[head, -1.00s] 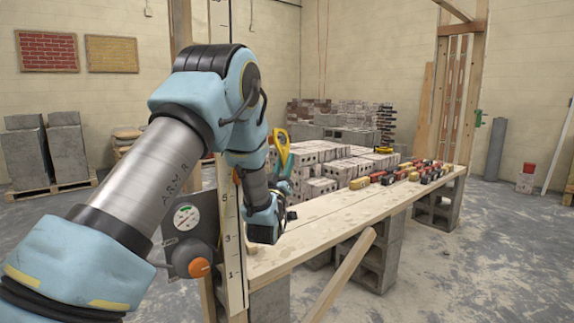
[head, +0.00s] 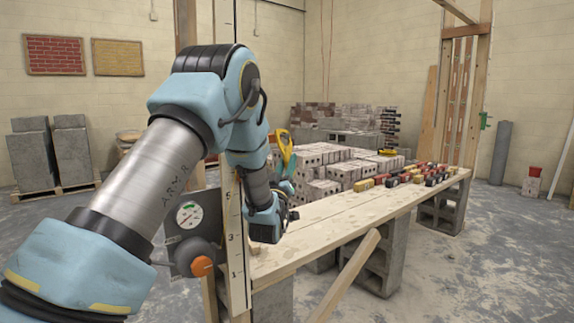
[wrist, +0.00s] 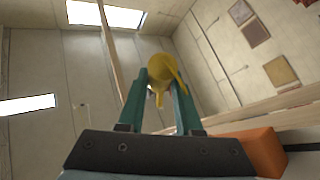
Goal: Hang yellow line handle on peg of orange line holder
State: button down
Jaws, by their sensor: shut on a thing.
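The yellow line handle (head: 284,139) is held up above the plank bench in the head view. My gripper (head: 287,167) points upward with its teal fingers shut on it. In the wrist view the handle (wrist: 160,72) sits between the tips of my gripper (wrist: 158,92), with part of it sticking out beyond them. An orange block (wrist: 262,150), which looks like the orange line holder, shows at the lower right of the wrist view, beside the gripper's base. A thin dark rod runs right from it; I cannot tell if this is the peg. The handle is apart from the block.
A marked upright pole (head: 237,240) stands close beside my arm. A slanted wooden brace (head: 345,275) leans at the front. Open floor lies right.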

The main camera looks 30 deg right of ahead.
grip_release()
dwell(0.6)
dwell(0.6)
dwell(0.3)
